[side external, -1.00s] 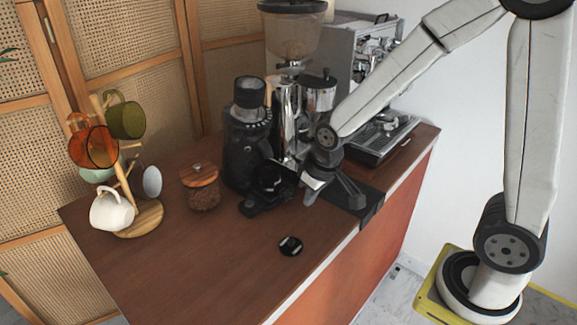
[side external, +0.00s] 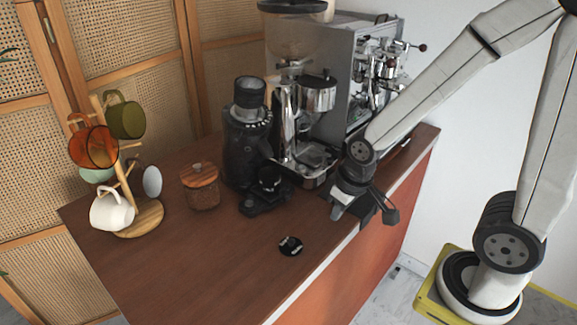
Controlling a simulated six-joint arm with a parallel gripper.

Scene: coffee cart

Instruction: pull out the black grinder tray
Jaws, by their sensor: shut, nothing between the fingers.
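The black grinder (side external: 245,150) stands near the middle of the counter. A flat black part (side external: 252,208), which looks like its tray, juts out low at its front. A dark round piece sits just above and partly hides where the tray meets the grinder. My gripper (side external: 337,214) is shut and empty, pointing down by the counter's front edge. It is well to the right of the tray and not touching it.
The silver grinder (side external: 284,115) and espresso machine (side external: 345,65) stand behind. A wood-lidded jar (side external: 201,188) stands left of the black grinder. A small black disc (side external: 290,246) lies in front; the counter's left front is clear.

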